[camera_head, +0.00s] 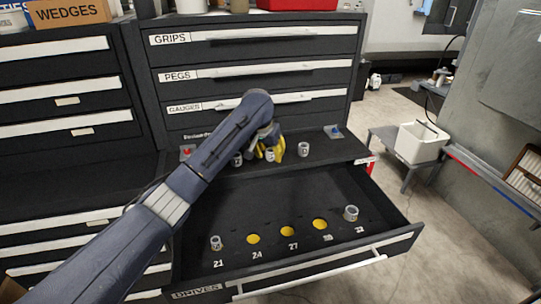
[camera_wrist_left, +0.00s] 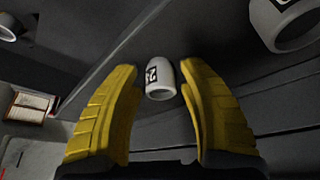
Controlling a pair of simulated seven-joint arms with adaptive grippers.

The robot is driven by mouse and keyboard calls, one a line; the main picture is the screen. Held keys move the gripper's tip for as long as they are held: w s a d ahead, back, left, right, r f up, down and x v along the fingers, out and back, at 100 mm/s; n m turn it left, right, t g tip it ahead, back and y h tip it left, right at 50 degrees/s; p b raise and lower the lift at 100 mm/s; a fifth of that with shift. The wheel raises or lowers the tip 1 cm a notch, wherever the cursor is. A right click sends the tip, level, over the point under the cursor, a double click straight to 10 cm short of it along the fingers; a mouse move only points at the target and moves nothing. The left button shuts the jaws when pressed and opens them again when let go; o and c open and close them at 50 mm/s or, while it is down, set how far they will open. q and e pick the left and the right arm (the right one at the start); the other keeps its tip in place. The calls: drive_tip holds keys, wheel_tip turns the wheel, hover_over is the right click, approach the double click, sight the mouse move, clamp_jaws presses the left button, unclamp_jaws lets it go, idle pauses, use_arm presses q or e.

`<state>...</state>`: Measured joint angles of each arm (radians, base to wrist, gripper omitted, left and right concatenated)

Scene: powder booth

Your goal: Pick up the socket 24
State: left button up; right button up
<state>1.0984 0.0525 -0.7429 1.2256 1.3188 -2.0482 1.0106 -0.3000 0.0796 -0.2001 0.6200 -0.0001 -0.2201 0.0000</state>
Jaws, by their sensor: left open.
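Three grey sockets stand on the dark ledge above the open drawer: a left one (camera_head: 237,159), a middle one (camera_head: 270,156) and a right one (camera_head: 303,149). My left gripper (camera_head: 269,150), with yellow fingers, is open at the middle socket. In the left wrist view, a socket (camera_wrist_left: 160,80) shows between the spread fingertips, with a gap on both sides. Its dark label starts with a 2; the second digit is unclear, so I cannot confirm it is socket 24. My right gripper is out of view.
The open drawer (camera_head: 290,190) holds a socket at 21 (camera_head: 216,243) and one at the far right position (camera_head: 351,213). Yellow round recesses, including the one at 24 (camera_head: 254,239), are bare. In the wrist view, another socket (camera_wrist_left: 287,22) is at the upper right.

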use_arm(q)
drive_tip(key=shift+w+d+f, duration=0.1)
drive_tip(key=shift+w+f, duration=0.1)
drive_tip(key=shift+f, duration=0.35)
clamp_jaws()
